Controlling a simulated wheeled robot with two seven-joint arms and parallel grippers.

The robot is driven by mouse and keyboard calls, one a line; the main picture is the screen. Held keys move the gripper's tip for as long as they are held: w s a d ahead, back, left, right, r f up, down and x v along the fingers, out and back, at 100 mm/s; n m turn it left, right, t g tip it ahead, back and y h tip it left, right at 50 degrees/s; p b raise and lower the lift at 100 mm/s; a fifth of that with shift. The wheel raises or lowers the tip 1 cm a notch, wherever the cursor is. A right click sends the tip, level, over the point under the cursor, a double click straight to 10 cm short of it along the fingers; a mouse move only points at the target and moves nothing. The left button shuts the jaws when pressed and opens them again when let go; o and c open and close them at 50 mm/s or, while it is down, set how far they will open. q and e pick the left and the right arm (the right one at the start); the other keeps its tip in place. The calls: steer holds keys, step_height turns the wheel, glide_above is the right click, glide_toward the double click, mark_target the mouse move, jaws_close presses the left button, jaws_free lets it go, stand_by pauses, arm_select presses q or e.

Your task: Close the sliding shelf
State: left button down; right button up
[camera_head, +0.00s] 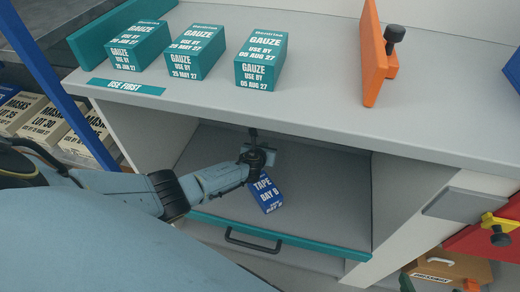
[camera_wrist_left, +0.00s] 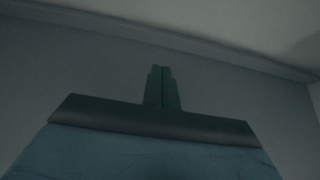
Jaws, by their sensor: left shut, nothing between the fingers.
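The sliding shelf (camera_head: 330,215) is a grey panel with a teal front lip and a dark bar handle (camera_head: 253,243), in the bay under the counter in the head view. Its teal lip shows in front, below the counter's edge. A blue box (camera_head: 266,194) marked TAPE BAY D lies on the shelf, partly hidden by my arm. My left gripper (camera_head: 253,134) reaches over the shelf, behind the handle and beside the blue box. Its fingers, also in the left wrist view (camera_wrist_left: 162,86), are shut and empty. My right gripper is not in view.
The grey counter (camera_head: 310,115) overhangs the bay and carries several teal gauze boxes (camera_head: 262,62) and an orange panel (camera_head: 374,55). Mask boxes (camera_head: 45,122) stand at the left. A red panel with a yellow latch (camera_head: 496,228) and a cardboard box (camera_head: 445,268) are at right.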

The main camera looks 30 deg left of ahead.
arm_select(q)
steer(key=p+v, duration=0.2)
steer(key=v, duration=0.1)
steer(key=shift+r, duration=0.1)
steer(key=shift+p+v, duration=0.95)
steer(key=shift+v, duration=0.15)
steer(key=shift+s, duration=0.2)
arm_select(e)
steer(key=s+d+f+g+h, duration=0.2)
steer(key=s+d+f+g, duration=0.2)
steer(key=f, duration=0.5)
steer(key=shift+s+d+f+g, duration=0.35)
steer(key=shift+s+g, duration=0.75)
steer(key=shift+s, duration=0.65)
arm_select(q)
steer(key=shift+d, duration=0.1)
